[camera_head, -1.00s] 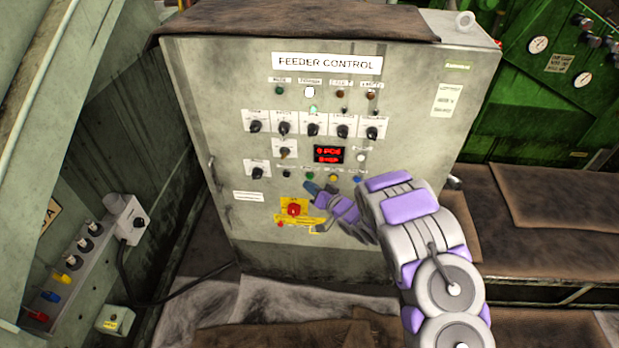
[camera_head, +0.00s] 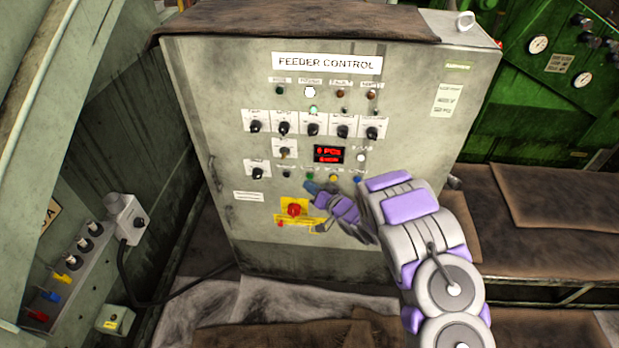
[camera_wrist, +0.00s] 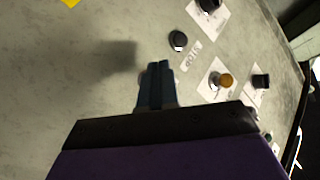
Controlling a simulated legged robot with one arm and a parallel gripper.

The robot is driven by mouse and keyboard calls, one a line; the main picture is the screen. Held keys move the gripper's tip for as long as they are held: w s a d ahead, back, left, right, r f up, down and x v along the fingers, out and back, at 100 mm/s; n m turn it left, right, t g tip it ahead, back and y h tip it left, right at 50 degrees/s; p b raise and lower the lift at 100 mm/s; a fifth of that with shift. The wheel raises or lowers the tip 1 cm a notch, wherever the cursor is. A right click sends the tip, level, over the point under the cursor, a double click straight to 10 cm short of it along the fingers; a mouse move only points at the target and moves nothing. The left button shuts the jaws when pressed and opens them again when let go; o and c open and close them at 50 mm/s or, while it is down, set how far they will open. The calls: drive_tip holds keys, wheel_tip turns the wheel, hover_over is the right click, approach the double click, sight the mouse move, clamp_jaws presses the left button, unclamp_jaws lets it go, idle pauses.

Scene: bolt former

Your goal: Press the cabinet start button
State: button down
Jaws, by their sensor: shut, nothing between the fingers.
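The grey feeder control cabinet (camera_head: 400,90) stands in the middle of the head view. A green button (camera_head: 310,176) sits in the lower row of its panel, between a black button (camera_head: 287,173) and a yellow button (camera_head: 333,178). Which one is the start button cannot be read from the labels. My gripper (camera_head: 310,187) is shut and empty, its tips just below the green button; contact cannot be told. In the wrist view the shut fingers (camera_wrist: 157,70) point at the panel near the black button (camera_wrist: 178,40). The green button is not visible there.
A red emergency stop on a yellow plate (camera_head: 294,209) lies just below and left of my gripper. A blue button (camera_head: 357,180) is to the right, and a lit red display (camera_head: 328,154) above. Several black selector knobs (camera_head: 313,130) line the panel higher up.

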drive_tip(key=shift+w, duration=0.1)
idle(0.3)
drive_tip(key=shift+w+p, duration=0.25)
drive_tip(key=shift+p, duration=0.25)
